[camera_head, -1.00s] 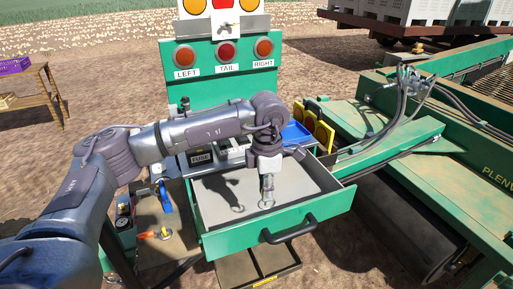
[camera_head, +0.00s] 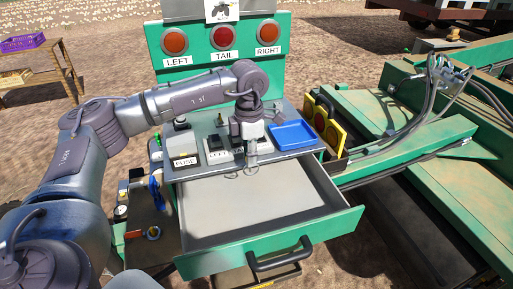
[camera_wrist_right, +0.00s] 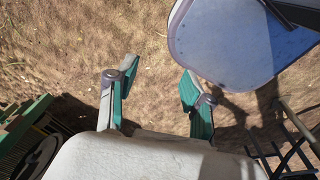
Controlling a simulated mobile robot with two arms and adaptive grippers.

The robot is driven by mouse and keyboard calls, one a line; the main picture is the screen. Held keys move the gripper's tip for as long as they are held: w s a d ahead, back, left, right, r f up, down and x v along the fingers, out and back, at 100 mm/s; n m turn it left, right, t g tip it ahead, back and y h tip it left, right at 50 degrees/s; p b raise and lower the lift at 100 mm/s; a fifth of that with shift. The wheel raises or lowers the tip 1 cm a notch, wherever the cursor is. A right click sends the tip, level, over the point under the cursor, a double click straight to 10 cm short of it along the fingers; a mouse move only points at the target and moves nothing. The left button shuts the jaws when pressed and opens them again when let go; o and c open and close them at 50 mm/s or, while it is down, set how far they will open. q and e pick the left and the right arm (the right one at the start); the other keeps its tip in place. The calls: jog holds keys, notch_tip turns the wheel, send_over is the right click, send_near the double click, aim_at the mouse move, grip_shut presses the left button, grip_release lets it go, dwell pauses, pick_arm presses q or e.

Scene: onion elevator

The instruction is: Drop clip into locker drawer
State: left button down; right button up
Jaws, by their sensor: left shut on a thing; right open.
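The locker drawer (camera_head: 330,226) is pulled open in the head view, with a green front, a black handle and a bare grey floor. My left gripper (camera_head: 251,165) points down over the drawer's rear edge, just in front of the switch panel. It is shut on the clip (camera_head: 252,173), a small thin metal loop that shows only faintly at the fingertips. My right gripper (camera_wrist_right: 158,95) is open and empty over bare ground in the right wrist view.
The panel (camera_head: 215,125) above the drawer carries switches and a blue tray (camera_head: 293,135). A lamp board (camera_head: 224,60) stands behind. Yellow-framed lights (camera_head: 325,122) and green machinery (camera_head: 430,150) lie to the right. A wooden table (camera_head: 40,77) stands far left.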

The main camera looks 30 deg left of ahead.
pick_arm(q)
jog(key=f+b, duration=0.1)
jog(key=s+f+b, duration=0.1)
jog(key=f, duration=0.1)
jog(key=shift+s+f, duration=0.15)
jog(key=shift+s, duration=0.05)
jog(key=shift+w+f+b, duration=0.2)
jog(key=shift+f+b, duration=0.25)
jog(key=shift+f, duration=0.55)
pick_arm(e)
jog(key=f, duration=0.1)
jog(key=s+f, duration=0.1)
jog(key=f, duration=0.1)
jog(key=shift+s+a+f, duration=0.1)
jog(key=shift+s+a, duration=0.15)
jog(key=shift+s, duration=0.15)
pick_arm(q)
jog(key=c, duration=1.3)
grip_release()
jog(key=o, duration=0.3)
jog(key=shift+w, duration=0.1)
notch_tip(320, 180, up, 12)
pick_arm(e)
jog(key=shift+s+d, duration=0.15)
jog(key=shift+s, duration=0.4)
